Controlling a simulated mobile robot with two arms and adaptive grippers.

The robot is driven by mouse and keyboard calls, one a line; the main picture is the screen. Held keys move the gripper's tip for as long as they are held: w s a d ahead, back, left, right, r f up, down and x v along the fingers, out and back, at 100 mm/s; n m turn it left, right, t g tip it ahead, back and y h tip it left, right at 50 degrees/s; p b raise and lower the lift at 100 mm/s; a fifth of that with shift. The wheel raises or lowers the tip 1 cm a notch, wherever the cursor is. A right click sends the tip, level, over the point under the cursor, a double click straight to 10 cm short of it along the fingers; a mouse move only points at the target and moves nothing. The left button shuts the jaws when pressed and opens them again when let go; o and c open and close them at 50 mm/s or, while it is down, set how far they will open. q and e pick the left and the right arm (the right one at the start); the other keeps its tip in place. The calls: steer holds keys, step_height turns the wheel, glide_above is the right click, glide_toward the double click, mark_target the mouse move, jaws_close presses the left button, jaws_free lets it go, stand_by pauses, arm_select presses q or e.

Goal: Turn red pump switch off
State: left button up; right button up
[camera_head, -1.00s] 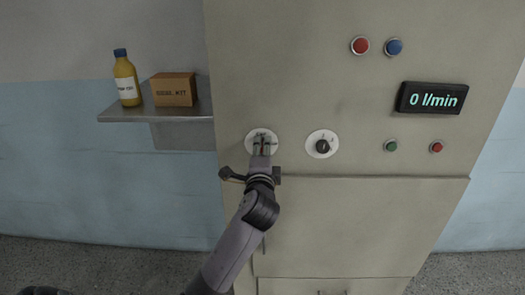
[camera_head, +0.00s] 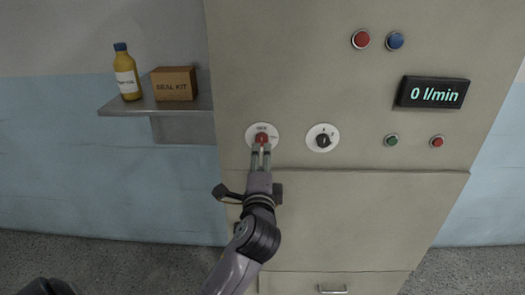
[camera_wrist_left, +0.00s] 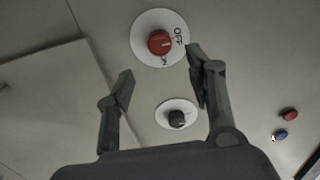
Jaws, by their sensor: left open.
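The red pump switch (camera_head: 261,138) is a round red knob on a white disc on the cabinet front. It also shows in the left wrist view (camera_wrist_left: 159,42), with OFF printed at the disc's right and ON below. A pale mark is on the knob's right part; its exact setting is hard to tell. My left gripper (camera_head: 261,150) is just below the knob in the head view, fingers pointing at it. In the left wrist view its fingers (camera_wrist_left: 160,66) are spread apart and empty, and the knob shows beyond them.
A black knob (camera_head: 323,141) on a white disc sits close to the right. The display (camera_head: 433,93) reads 0 l/min, with a green button (camera_head: 391,140) and red button (camera_head: 437,141) below. A shelf (camera_head: 150,107) at left holds a bottle (camera_head: 127,73) and a box (camera_head: 174,84).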

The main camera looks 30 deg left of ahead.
arm_select(q)
steer(key=shift+v, duration=1.85)
